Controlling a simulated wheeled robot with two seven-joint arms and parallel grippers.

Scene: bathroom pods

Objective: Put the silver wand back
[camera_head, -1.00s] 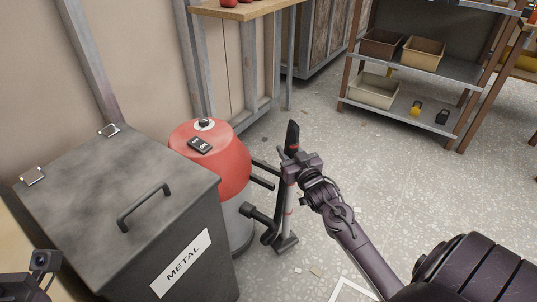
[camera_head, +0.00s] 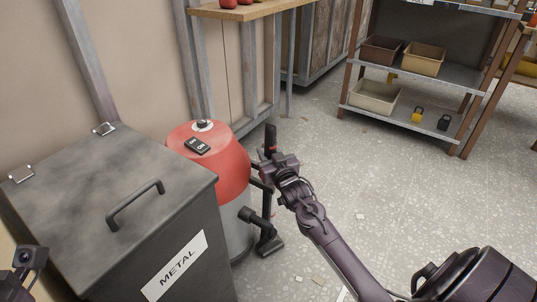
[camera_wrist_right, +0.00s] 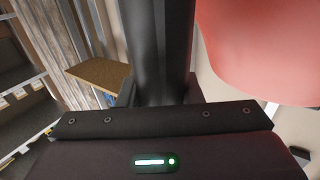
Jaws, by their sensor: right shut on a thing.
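My right gripper (camera_head: 268,160) is shut on the silver wand and holds it roughly upright. The wand's black upper end (camera_head: 271,137) rises above the fingers, and a dark floor nozzle (camera_head: 270,246) is at the floor below. Much of the tube is hidden by my gripper and the vacuum's parts. The red and grey vacuum (camera_head: 212,165) stands just left of the wand; I cannot tell whether they touch. In the right wrist view, the wand's black part (camera_wrist_right: 160,45) is upright beyond the gripper, with the red body (camera_wrist_right: 255,45) close on the right. My left gripper's fingers do not show.
A dark bin marked METAL (camera_head: 85,195) stands left of the vacuum. A wooden-topped bench (camera_head: 245,12) is behind it. A shelf unit (camera_head: 430,70) with trays stands at the back right.

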